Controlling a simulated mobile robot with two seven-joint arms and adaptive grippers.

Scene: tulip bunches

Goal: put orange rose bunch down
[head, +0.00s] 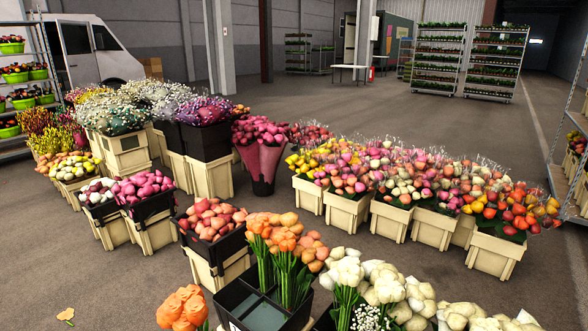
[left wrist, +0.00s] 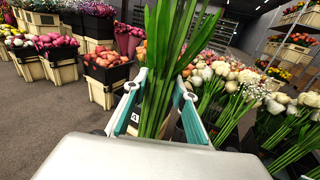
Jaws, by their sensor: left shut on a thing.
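The orange rose bunch (head: 183,308) shows at the bottom edge of the head view, left of the black crate; only its blooms and a bit of green show there. In the left wrist view my left gripper (left wrist: 157,86) is shut on its long green stems (left wrist: 163,60), which stand roughly upright between the fingers; the blooms are out of that view. The black divided crate (head: 238,305) holds other orange bunches (head: 285,245) at its back and right, with open cells at its front left. My right gripper is in neither view.
White flower bunches (head: 385,285) stand close to the right of the black crate. A crate of salmon-pink blooms (head: 212,218) stands behind it. Bare floor (head: 90,285) lies to the left, with a small orange-yellow scrap (head: 66,315) on it.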

